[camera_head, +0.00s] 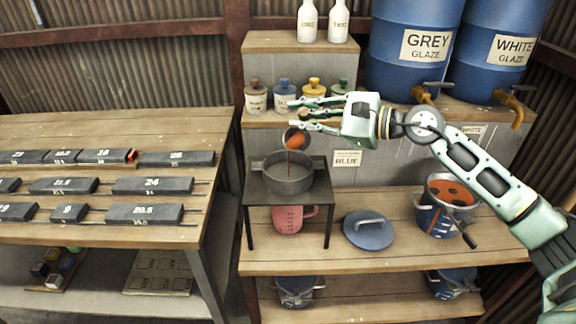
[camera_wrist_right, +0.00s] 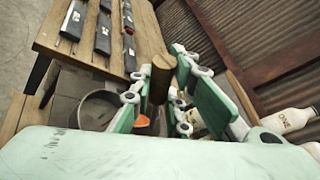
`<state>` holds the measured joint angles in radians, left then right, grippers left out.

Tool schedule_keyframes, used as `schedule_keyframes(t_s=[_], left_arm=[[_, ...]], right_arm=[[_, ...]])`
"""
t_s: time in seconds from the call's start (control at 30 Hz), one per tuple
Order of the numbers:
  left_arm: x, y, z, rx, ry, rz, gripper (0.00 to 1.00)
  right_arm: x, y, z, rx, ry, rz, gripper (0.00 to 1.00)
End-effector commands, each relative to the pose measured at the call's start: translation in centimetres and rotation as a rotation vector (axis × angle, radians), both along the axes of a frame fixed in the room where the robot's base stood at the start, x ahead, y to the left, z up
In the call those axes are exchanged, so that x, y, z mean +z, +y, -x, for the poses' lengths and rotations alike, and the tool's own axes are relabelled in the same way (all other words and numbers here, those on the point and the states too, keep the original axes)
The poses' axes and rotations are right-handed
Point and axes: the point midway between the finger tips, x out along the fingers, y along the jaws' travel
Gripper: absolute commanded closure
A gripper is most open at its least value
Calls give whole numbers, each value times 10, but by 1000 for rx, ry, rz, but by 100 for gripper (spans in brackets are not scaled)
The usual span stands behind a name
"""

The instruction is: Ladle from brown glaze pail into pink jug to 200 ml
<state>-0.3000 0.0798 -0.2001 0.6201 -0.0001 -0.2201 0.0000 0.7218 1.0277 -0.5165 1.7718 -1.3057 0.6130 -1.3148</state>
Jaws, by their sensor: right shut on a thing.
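My right gripper (camera_head: 312,115) is shut on the ladle. In the wrist view the ladle's wooden handle (camera_wrist_right: 161,78) stands between the fingers of my right gripper (camera_wrist_right: 160,90). The ladle's bowl (camera_head: 295,138) is tilted, and an orange-brown stream falls from it into a grey two-handled vessel (camera_head: 289,187) on a dark stand. The pink jug (camera_head: 287,219) is under the stand, partly hidden by it; its level cannot be seen. The blue pail (camera_head: 435,218) on the right is open, with orange-brown glaze (camera_head: 449,188) inside. My left gripper is not in view.
A blue lid (camera_head: 368,229) lies on the bench between stand and pail. Small jars (camera_head: 284,96) stand behind the ladle. Blue drums with taps (camera_head: 410,50) are at the back right. A table with grey labelled bars (camera_head: 152,186) is on the left.

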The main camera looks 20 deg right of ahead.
Motion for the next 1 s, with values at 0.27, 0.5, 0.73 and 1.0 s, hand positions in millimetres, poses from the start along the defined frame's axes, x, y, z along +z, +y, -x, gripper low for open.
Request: schedule_keyframes(t_s=[0.27, 0.5, 0.73, 1.0], left_arm=[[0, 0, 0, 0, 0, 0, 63], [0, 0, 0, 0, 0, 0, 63], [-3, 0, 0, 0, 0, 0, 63], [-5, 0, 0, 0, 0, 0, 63]], right_arm=[[2, 0, 0, -1, -4, 0, 100], [2, 0, 0, -1, -4, 0, 100], [-1, 2, 2, -1, -18, 18, 100], [-2, 5, 4, -1, -38, 41, 100]])
